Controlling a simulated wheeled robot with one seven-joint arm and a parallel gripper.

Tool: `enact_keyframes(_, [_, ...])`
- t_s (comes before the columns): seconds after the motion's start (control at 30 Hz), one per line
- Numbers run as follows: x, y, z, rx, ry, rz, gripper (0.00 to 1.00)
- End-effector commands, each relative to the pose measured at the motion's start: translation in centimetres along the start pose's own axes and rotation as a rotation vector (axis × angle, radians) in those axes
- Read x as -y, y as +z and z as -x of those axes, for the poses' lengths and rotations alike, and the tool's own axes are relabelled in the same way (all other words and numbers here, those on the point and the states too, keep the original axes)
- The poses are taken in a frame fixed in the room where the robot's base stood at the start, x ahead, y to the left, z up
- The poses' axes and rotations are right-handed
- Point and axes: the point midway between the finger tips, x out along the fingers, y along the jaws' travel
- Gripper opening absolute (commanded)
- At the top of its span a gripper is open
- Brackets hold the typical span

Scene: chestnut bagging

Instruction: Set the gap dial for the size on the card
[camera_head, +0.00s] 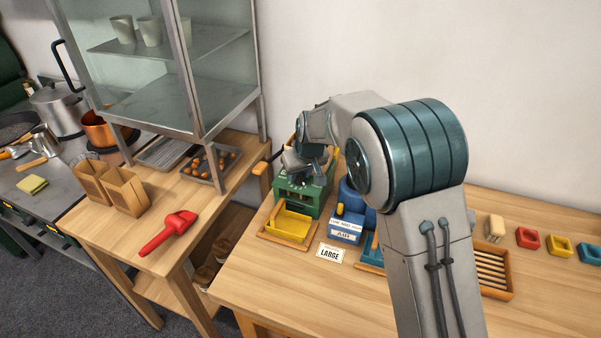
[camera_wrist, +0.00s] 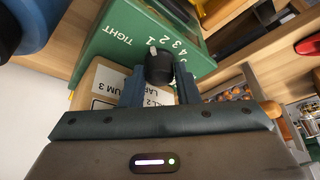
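The gap dial (camera_wrist: 159,68) is a black knob with a white pointer on the green machine (camera_wrist: 118,42), which also stands at the back of the table in the head view (camera_head: 298,198). The pointer is near the 1 of the white scale, with TIGHT printed at the left. My gripper (camera_wrist: 160,86) has a finger on each side of the knob, which fills the space between them. In the head view my gripper (camera_head: 305,165) is at the machine's top. The size card (camera_head: 330,253) reads LARGE. A printed size chart (camera_wrist: 108,88) is partly hidden behind my fingers; "UM 3" shows.
A yellow tray (camera_head: 290,224) sits before the machine. A blue machine (camera_head: 346,229) with a label stands to its right. A slatted wooden tray (camera_head: 492,270) and small coloured trays lie farther right. A red scoop (camera_head: 168,232) and paper bags (camera_head: 124,190) are on the left table.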

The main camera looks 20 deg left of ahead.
Motion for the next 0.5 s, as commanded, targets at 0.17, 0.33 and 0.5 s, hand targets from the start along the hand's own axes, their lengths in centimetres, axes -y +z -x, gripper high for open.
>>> enact_keyframes(0.17, [0.03, 0.01, 0.02, 0.001, 0.008, -0.018, 0.06])
enact_keyframes(0.33, [0.16, 0.02, 0.02, 0.001, 0.034, -0.079, 0.06])
enact_keyframes(0.5, [0.31, 0.0, 0.01, 0.001, 0.08, -0.188, 0.06])
